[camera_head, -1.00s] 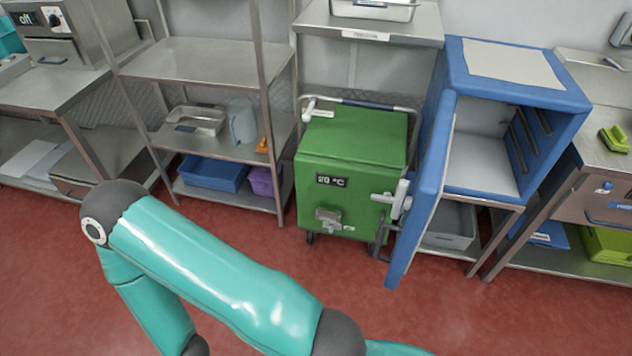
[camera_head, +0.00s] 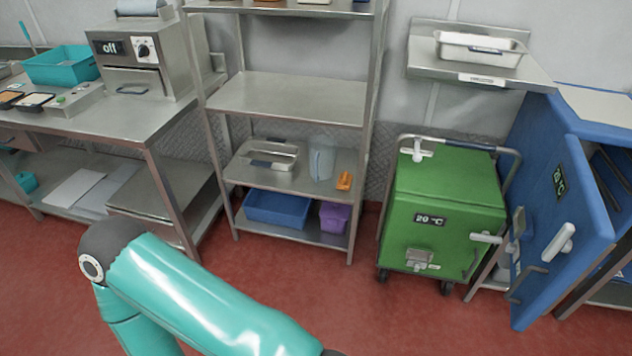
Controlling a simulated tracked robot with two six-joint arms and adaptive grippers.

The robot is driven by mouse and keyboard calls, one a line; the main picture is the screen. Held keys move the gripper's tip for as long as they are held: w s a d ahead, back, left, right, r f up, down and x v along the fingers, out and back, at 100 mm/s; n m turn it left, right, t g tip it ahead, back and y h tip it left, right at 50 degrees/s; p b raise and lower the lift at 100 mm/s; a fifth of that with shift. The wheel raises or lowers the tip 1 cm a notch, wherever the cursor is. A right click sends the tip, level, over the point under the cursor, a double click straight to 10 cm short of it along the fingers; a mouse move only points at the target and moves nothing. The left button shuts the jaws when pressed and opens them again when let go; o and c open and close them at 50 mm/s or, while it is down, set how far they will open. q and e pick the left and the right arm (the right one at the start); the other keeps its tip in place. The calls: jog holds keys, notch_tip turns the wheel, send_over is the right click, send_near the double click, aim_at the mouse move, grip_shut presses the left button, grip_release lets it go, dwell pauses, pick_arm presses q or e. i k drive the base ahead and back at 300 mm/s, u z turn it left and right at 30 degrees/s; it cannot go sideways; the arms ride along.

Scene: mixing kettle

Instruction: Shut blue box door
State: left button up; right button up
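The blue box (camera_head: 591,110) stands at the right edge of the view, partly cut off. Its blue door (camera_head: 562,215) stands open, swung toward the front, with its outer face, a small display and a white handle (camera_head: 560,242) toward me. A strip of the dark-railed inside shows to the right of the door. One teal arm of mine crosses the lower left, but its gripper is out of frame. My other gripper is not in view either.
A green wheeled box (camera_head: 445,205) reading 20 °C stands just left of the blue door. A steel shelf rack (camera_head: 290,97) is in the middle and a steel counter (camera_head: 120,107) at left. The red floor (camera_head: 390,325) in front is clear.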

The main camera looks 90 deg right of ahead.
aim_at(567, 191)
jog(key=u, duration=0.6)
jog(key=i, duration=0.25)
jog(key=z, duration=2.8)
jog(key=i, duration=0.3)
jog(key=z, duration=2.05)
jog(key=k, duration=0.5)
jog(key=z, duration=0.5)
jog(key=i, duration=1.55)
jog(key=u, duration=0.4)
